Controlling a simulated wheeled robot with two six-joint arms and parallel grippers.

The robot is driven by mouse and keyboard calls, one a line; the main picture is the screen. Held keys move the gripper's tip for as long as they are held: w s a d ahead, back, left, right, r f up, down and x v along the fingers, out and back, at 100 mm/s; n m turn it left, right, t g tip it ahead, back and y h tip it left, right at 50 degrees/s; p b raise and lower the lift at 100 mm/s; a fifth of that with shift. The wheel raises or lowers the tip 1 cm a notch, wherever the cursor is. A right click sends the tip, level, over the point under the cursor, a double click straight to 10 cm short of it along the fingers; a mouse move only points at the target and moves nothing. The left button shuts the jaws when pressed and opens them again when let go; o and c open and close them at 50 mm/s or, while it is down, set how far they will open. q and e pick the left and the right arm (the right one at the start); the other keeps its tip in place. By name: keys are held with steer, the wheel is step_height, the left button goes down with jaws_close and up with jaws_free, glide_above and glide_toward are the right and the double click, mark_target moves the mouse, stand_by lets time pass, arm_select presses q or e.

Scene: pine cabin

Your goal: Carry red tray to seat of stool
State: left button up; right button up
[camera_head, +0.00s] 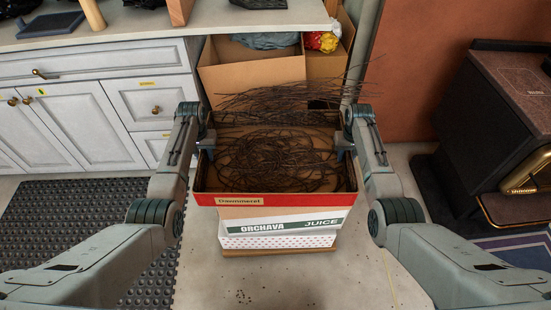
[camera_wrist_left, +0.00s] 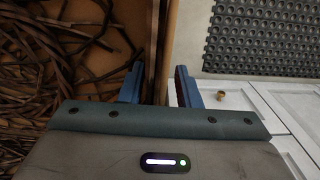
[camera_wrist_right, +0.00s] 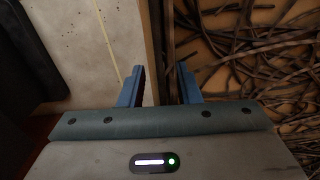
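The red tray (camera_head: 300,203) has a red front wall with a pale label and brown inner sides. It holds a tangle of dark twigs and sits in front of me, above a white juice box. My left gripper (camera_head: 205,140) is at its left side wall; in the left wrist view the open fingers (camera_wrist_left: 160,88) straddle that wall, with a gap beside it. My right gripper (camera_head: 346,140) is at the right side wall; in the right wrist view its open fingers (camera_wrist_right: 163,88) straddle that wall, also with a gap. I cannot make out a stool.
The white box (camera_head: 280,225) marked ORCHAVA JUICE stands under the tray. Behind are an open cardboard box (camera_head: 250,78) and a counter with white cabinets (camera_head: 75,120). A dark stove-like unit (camera_head: 490,120) stands at right. A black perforated mat (camera_head: 60,220) lies at left.

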arm_select(q)
jaws_close()
arm_select(e)
jaws_close()
arm_select(q)
steer(key=shift+r, duration=0.1)
arm_select(e)
steer(key=shift+r, duration=0.1)
